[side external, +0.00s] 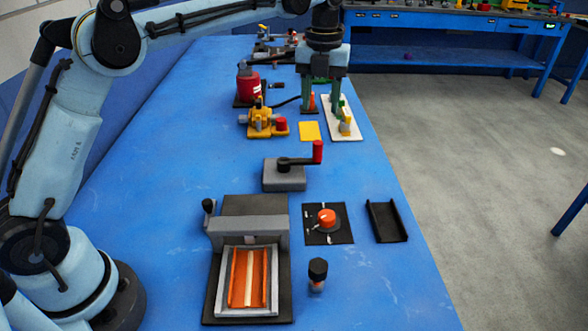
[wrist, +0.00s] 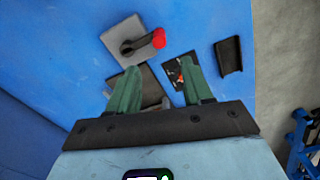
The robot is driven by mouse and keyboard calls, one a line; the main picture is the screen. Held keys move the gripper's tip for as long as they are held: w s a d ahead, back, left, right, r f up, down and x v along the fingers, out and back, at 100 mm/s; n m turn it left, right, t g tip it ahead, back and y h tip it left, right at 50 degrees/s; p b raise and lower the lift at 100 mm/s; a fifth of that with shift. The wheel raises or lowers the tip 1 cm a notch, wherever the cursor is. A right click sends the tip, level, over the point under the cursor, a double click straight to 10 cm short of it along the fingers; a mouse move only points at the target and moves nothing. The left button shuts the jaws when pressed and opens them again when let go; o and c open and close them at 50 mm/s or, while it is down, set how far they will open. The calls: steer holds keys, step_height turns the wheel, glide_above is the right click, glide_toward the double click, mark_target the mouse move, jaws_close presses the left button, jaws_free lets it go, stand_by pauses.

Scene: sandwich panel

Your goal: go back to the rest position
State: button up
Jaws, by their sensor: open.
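My gripper (side external: 321,104) hangs fingers-down over the far part of the blue table (side external: 165,150). Its green fingers are apart with nothing seen between them. The fingers also show in the wrist view (wrist: 160,68), spread apart. In the side view the gripper overlaps the white board (side external: 351,132) with green and yellow pieces; I cannot tell its exact height above it. An orange panel with a pale middle strip (side external: 248,278) lies in the grey tray of the press (side external: 250,205) at the near end, well away from my gripper.
A grey block with a red-handled crank (side external: 284,176) stands mid-table. Near it are a red knob on a black plate (side external: 327,219), a black channel (side external: 387,222) and a small black-capped part (side external: 317,272). A yellow device (side external: 261,121) and red cylinder (side external: 248,86) stand left of the gripper.

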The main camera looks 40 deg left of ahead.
steer(key=shift+r, duration=0.2)
steer(key=s+a+r+n+t, duration=0.1)
steer(key=s+n+t, duration=0.1)
steer(key=s+n, duration=0.4)
steer(key=s+a+r+n+t, duration=0.1)
steer(key=s+a+r+n, duration=0.1)
steer(key=s+n, duration=0.5)
steer(key=s+f+n+t, duration=0.2)
steer(key=s+f+n, duration=0.2)
steer(key=n, duration=0.4)
steer(key=s+a+f+n+t, duration=0.1)
steer(key=s+f+n, duration=0.3)
steer(key=n, duration=0.5)
steer(key=shift+s+t, duration=0.6)
steer(key=shift+s, duration=0.15)
steer(key=shift+a+r, duration=0.1)
